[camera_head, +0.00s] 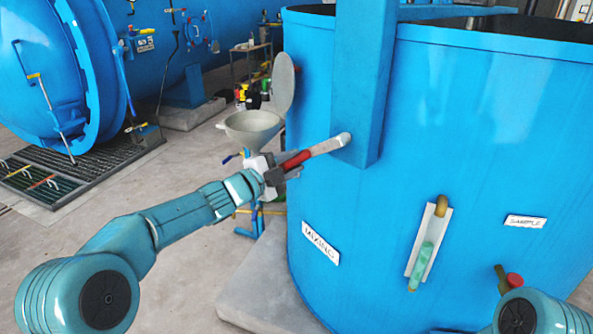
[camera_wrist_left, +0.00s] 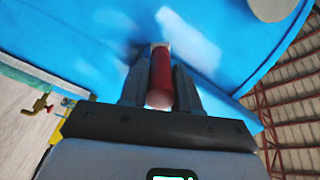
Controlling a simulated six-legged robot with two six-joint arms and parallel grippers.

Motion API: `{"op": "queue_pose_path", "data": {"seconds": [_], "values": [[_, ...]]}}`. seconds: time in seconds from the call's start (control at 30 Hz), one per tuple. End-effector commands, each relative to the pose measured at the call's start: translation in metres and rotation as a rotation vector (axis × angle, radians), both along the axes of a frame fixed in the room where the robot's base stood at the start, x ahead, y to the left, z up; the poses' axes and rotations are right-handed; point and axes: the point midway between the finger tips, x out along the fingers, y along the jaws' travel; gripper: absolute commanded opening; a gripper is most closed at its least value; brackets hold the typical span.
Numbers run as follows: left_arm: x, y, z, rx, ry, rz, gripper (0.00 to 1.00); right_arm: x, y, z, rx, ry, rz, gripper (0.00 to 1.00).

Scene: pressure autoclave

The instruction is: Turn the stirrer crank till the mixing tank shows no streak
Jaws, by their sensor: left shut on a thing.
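The blue mixing tank (camera_head: 470,130) with a "MIXING" label (camera_head: 320,243) fills the right of the head view. The stirrer crank (camera_head: 325,147) is a pale arm from a pivot on the tank's blue upright column (camera_head: 358,80), pointing left and slightly down, with a red handle. My left gripper (camera_head: 283,172) is shut on the red handle; the left wrist view shows the handle (camera_wrist_left: 161,75) between both fingers. A sight glass (camera_head: 428,245) on the tank wall holds a greenish fill with a brownish top. My right gripper is out of view.
A grey funnel (camera_head: 252,128) with a raised round lid (camera_head: 283,82) stands just behind my left gripper. A red-knobbed sample valve (camera_head: 513,280) sits low on the tank near a "SAMPLE" label (camera_head: 525,221). A large blue autoclave (camera_head: 60,80) stands at the left.

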Motion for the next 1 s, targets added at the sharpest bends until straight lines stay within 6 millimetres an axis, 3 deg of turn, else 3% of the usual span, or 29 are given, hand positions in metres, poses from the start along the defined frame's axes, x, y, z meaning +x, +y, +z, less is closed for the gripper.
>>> {"op": "queue_pose_path", "data": {"seconds": [0.6, 1.0], "values": [[0.012, 0.015, 0.049, 0.378, -0.32, 0.005, 0.0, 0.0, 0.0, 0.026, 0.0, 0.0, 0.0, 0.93], [0.012, 0.015, 0.06, 0.371, -0.316, 0.005, 0.0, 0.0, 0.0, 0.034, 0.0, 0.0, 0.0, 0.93]]}}
